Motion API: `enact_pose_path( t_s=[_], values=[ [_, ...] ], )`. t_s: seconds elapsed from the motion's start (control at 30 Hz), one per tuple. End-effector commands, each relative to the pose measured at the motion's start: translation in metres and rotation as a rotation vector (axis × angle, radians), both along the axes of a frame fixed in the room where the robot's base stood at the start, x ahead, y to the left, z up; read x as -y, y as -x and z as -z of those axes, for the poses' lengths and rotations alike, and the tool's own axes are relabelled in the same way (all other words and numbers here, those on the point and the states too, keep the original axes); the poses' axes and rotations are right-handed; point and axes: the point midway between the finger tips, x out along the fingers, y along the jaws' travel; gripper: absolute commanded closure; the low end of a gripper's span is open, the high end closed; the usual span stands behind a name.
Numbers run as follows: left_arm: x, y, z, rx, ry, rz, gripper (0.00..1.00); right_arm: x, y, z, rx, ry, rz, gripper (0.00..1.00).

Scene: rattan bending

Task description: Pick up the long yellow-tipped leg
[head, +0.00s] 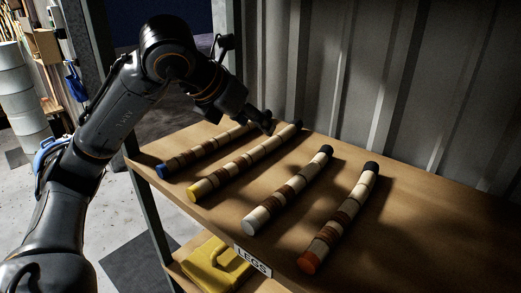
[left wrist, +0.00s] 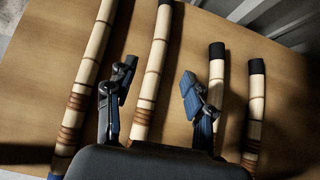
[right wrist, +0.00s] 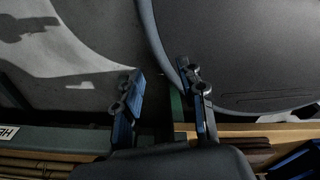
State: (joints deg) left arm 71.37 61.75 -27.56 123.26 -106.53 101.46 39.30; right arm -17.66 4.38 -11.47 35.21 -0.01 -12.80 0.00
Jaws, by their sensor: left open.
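The long yellow-tipped leg (head: 245,162) lies on the wooden shelf, second from the left, pale with dark brown bands. In the left wrist view its pale shaft (left wrist: 155,60) runs between the two fingers, and its yellow tip is hidden. My left gripper (head: 265,124) is open above the far part of this leg; whether it touches is not clear. Its fingers (left wrist: 157,76) stand apart on either side of the leg. My right gripper (right wrist: 162,78) is open and empty, away from the shelf's legs, and out of the head view.
A blue-tipped leg (head: 205,151) lies close on the left. A white-tipped leg (head: 288,190) and an orange-tipped leg (head: 341,217) lie to the right. The shelf board (head: 400,240) is bare at the right. A corrugated metal wall (head: 410,90) stands behind.

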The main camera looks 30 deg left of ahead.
Motion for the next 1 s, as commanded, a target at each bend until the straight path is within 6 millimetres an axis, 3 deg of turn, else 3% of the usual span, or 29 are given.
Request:
enact_pose_path(
  t_s=[0.2, 0.43, 0.7, 1.0],
  values=[
    [0.004, -0.026, 0.026, -0.003, 0.002, 0.001, 0.47, -0.002, -0.003, -0.003, 0.006, -0.002, -0.001, 0.60],
    [0.005, -0.039, 0.036, -0.002, 0.000, 0.001, 0.47, -0.002, -0.014, -0.007, 0.023, -0.004, -0.001, 0.60],
    [0.007, -0.068, 0.061, -0.003, 0.000, 0.001, 0.47, 0.001, -0.014, -0.017, 0.023, 0.000, -0.002, 0.60],
    [0.007, -0.073, 0.066, 0.001, 0.000, 0.001, 0.47, 0.004, -0.012, -0.017, 0.020, 0.003, -0.002, 0.60]
  ],
)
